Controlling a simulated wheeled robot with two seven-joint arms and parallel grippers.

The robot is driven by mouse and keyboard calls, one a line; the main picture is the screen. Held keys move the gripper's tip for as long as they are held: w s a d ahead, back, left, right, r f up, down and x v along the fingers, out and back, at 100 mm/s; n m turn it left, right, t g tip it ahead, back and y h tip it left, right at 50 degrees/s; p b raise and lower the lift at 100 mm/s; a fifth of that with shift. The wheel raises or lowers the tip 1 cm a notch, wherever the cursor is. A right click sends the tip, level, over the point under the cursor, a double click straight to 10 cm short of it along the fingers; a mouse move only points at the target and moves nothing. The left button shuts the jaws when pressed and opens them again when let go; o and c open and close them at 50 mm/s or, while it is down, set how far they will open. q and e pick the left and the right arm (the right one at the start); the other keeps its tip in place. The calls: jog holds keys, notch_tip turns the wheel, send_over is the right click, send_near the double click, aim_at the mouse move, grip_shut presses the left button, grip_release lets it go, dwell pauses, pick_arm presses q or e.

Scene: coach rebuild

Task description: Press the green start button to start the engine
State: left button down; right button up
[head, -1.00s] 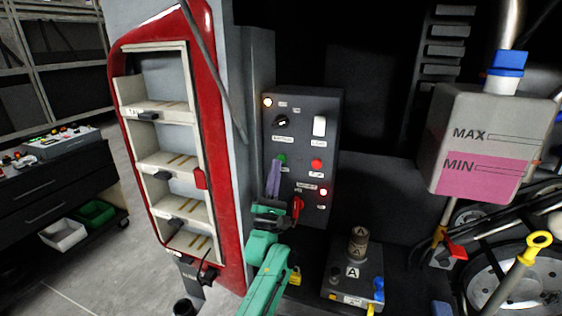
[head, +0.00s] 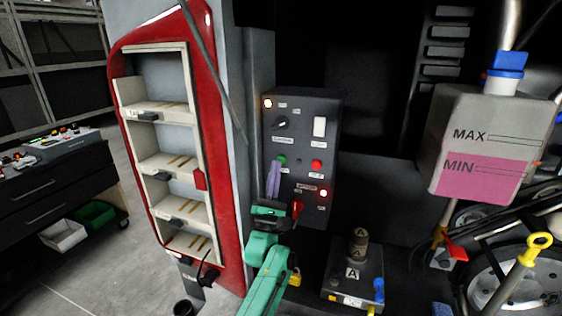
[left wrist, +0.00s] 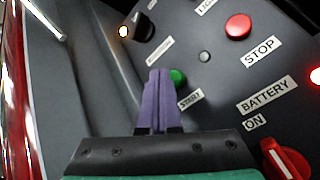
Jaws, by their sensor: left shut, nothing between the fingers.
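The green start button (head: 282,159) sits on the dark control panel (head: 330,110), left of the red stop button (head: 316,164). In the left wrist view the green button (left wrist: 178,76) shows just beside the fingertips, above the START label (left wrist: 190,99). My left gripper (head: 274,165) is shut and empty, its purple fingers pointing up at the panel. In the left wrist view the fingertips (left wrist: 158,72) overlap the button's left edge; I cannot tell whether they touch it. My right gripper is not in view.
A red battery switch (head: 297,207) is close right of my left gripper. A red-framed shelf unit (head: 215,130) stands left. A tank with pink liquid (head: 476,180) is at right.

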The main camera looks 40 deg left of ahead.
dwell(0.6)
pick_arm(q)
jog(key=shift+w+a+b, duration=0.15)
jog(key=shift+w+b, duration=0.2)
jog(key=shift+w, duration=0.1)
jog(key=shift+w+a+b, duration=0.15)
jog(key=shift+w+b, duration=0.25)
jog(key=shift+b, duration=0.1)
dwell(0.4)
dwell(0.4)
jog(key=shift+s+d+p, duration=0.3)
jog(key=shift+s+p, duration=0.15)
jog(key=shift+s, duration=0.4)
